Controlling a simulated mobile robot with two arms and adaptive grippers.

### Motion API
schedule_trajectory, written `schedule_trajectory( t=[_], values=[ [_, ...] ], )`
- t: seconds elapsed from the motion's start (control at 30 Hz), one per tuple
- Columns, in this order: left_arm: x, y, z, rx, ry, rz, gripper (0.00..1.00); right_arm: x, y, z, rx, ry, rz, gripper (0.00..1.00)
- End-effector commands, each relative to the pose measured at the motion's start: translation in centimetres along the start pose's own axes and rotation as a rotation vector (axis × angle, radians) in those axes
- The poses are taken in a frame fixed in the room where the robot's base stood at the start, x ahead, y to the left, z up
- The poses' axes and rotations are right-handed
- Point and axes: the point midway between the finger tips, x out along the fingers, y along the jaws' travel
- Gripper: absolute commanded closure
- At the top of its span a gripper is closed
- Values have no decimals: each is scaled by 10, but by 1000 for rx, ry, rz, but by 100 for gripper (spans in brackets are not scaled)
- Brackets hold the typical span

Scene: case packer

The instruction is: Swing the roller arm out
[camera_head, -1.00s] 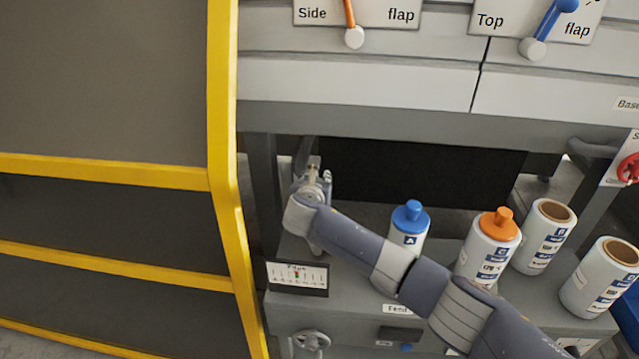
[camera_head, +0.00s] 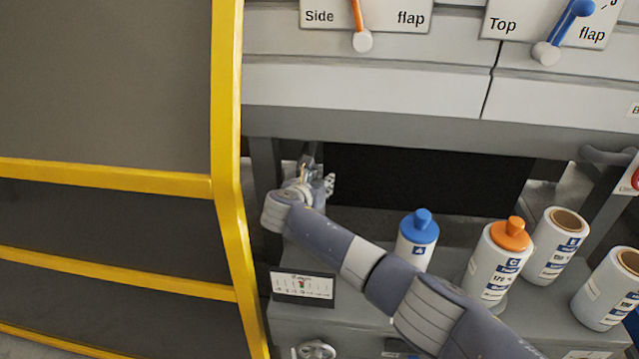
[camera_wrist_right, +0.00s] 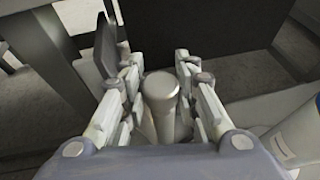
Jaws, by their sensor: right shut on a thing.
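My right gripper (camera_head: 310,172) reaches in under the machine's grey beam at the left end of the dark opening. Its wrist hides most of what it holds in the head view. In the right wrist view, the right gripper (camera_wrist_right: 160,66) has its fingers on both sides of an upright, pale metal round post (camera_wrist_right: 160,88), which I take for the roller arm's grip. The gripper is shut on it. The rest of the roller arm cannot be made out clearly. My left gripper is not in view.
A scale card (camera_head: 303,288) sits below the wrist. A yellow-framed guard (camera_head: 228,150) stands close on the left.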

Motion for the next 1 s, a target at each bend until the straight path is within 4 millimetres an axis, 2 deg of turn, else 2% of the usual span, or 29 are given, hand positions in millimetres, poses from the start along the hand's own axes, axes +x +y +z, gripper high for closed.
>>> schedule_trajectory(
  t=[0.03,0.1,0.57,0.77,1.0],
  values=[
    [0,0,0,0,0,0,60,0,1,2,3,-2,3,67],
    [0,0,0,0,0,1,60,0,1,2,3,-2,3,52],
    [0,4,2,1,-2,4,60,-4,0,1,1,-1,3,52],
    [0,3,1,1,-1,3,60,-21,2,0,2,-1,5,52],
    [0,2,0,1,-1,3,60,-55,1,0,2,-1,5,52]
  ],
)
